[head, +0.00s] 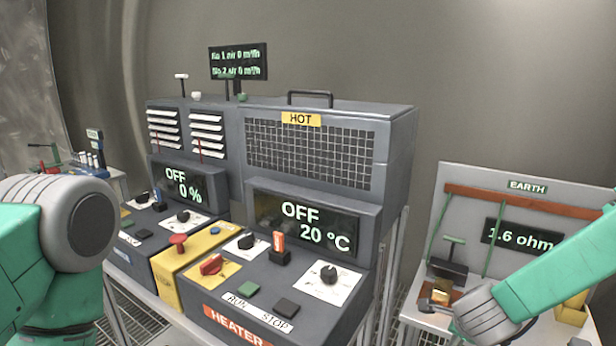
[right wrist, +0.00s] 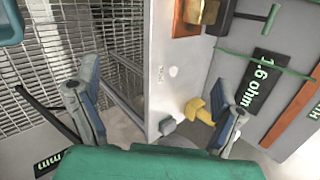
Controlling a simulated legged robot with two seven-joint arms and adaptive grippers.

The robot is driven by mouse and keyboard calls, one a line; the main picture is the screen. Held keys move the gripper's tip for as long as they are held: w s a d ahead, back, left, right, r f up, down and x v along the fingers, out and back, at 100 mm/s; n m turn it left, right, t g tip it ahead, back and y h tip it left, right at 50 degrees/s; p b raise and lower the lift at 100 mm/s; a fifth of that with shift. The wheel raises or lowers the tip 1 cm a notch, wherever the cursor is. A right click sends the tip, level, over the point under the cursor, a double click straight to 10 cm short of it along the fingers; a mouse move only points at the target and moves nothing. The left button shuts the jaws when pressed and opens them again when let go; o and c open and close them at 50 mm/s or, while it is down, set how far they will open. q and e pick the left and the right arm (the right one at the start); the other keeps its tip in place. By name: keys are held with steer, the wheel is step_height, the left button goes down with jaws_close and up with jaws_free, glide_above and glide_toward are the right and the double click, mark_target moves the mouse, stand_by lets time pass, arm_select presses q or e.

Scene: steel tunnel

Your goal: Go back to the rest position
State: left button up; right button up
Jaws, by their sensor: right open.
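My right gripper (right wrist: 158,105) shows in the right wrist view with its two fingers wide apart and nothing between them. In the head view my right arm (head: 560,275) comes in from the right, in front of the earth station; its gripper is not visible there. My left arm (head: 50,230) fills the left edge of the head view, and its gripper is out of the picture. The earth panel (head: 467,205) reads 1.6 ohm, and its display also shows in the right wrist view (right wrist: 262,80).
The heater console (head: 330,285) stands in the middle, its displays reading OFF, 0 % and 20 °C. A mesh box marked HOT (head: 310,155) rises behind it. A yellow block (head: 573,305) and a green T-handle (head: 454,242) are at the earth station. Grating floor shows between the stands.

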steer(key=s+a+f+n+g+y, duration=0.1)
steer(key=s+a+f+n+y, duration=0.15)
steer(key=s+f+n, duration=0.7)
steer(key=s+f+n+g, duration=0.3)
steer(key=s+n, duration=0.5)
steer(key=s, duration=0.6)
steer(key=s+f+n+g, duration=0.35)
steer(key=s+n, duration=0.35)
steer(key=s, duration=0.7)
step_height(320, 180, down, 15)
steer(key=w+a+n+b, duration=0.1)
steer(key=w+b, duration=0.1)
steer(key=b, duration=1.4)
steer(key=shift+a+n+y, duration=0.2)
steer(key=shift+n+y, duration=0.15)
steer(key=shift+y, duration=0.1)
steer(key=shift+w+t, duration=0.1)
steer(key=shift+t, duration=0.15)
